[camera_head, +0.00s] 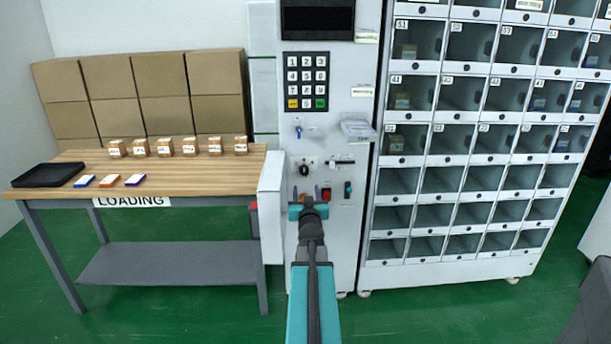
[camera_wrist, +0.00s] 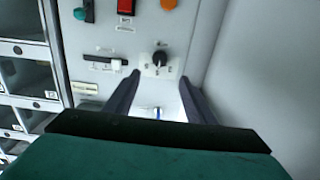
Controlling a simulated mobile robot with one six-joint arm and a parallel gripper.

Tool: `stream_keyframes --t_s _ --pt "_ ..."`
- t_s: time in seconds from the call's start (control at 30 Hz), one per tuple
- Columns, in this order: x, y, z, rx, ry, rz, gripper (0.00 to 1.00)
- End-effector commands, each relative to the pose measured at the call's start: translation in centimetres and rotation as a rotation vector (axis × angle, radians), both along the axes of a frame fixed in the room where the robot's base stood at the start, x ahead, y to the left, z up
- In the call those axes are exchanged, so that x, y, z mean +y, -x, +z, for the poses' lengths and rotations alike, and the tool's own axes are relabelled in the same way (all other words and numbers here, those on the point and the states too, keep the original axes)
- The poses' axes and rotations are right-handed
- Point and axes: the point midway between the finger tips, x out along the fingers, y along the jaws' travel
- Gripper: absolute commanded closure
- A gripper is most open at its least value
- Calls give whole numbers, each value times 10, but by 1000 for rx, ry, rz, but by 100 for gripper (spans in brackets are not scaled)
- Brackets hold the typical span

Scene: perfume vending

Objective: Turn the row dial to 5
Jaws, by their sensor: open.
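A small black rotary dial (camera_head: 304,170) sits on the front of the white control panel, below the keypad; I take it to be the row dial. In the wrist view the dial (camera_wrist: 159,59) sits on a pale plate with small marks that I cannot read, so its setting is unclear. My gripper (camera_wrist: 159,77) is open and empty, and its two dark fingers point at the panel on either side of the dial's column, apart from the dial as far as I can tell. In the head view my gripper (camera_head: 308,194) is just below the dial and hides part of the panel.
A slider (camera_head: 342,161) is right of the dial, with a red button (camera_head: 326,194) and a green switch (camera_head: 347,189) below. A blue key (camera_head: 298,131) and keypad (camera_head: 306,82) are above. A white door (camera_head: 271,215) juts out left, near the loading table (camera_head: 190,165). Lockers (camera_head: 455,180) stand right.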

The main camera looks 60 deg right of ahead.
Motion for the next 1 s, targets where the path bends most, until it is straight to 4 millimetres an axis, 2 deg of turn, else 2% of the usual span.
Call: stream_keyframes --t_s 1.0 --pt "-65 -45 0 -1 -1 -3 50"
